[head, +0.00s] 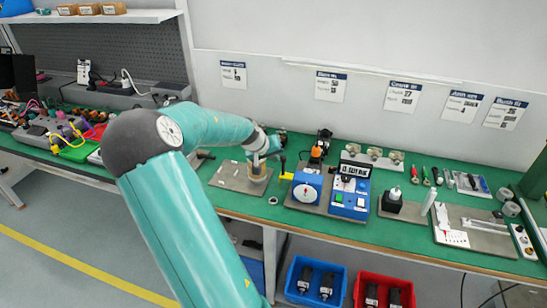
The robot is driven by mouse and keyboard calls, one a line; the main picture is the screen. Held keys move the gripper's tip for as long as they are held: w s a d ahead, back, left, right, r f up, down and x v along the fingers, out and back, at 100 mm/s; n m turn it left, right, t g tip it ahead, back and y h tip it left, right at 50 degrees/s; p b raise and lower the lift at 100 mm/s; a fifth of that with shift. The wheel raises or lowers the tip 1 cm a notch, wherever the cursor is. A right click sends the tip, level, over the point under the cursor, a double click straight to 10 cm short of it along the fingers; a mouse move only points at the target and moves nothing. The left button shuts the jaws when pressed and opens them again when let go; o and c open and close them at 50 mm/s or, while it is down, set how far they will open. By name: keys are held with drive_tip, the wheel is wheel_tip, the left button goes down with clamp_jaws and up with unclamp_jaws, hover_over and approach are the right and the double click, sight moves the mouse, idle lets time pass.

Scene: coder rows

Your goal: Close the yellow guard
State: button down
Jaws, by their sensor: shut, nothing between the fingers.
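A small yellow part (285,170), which looks like the yellow guard, stands at the left side of a blue and white device with a round dial (306,189). It has an upright piece and a short level piece at its foot. At this size I cannot tell how far open it is. My gripper (258,172) is just left of the yellow part, low over a grey-brown plate (231,178) on the green bench. It is shut and empty, with a visible gap to the yellow part. The fingertips are small and partly unclear.
A blue box with a display (350,196) stands right of the dial device. A black block (392,202) and a white fixture (447,226) are further right. Blue (291,278) and red (363,285) bins sit below. The green bench (352,230) is bare along its front edge.

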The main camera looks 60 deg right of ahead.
drive_tip(key=s, duration=0.5)
drive_tip(key=s+d, duration=0.1)
drive_tip(key=s, duration=0.2)
drive_tip(key=shift+d, duration=0.1)
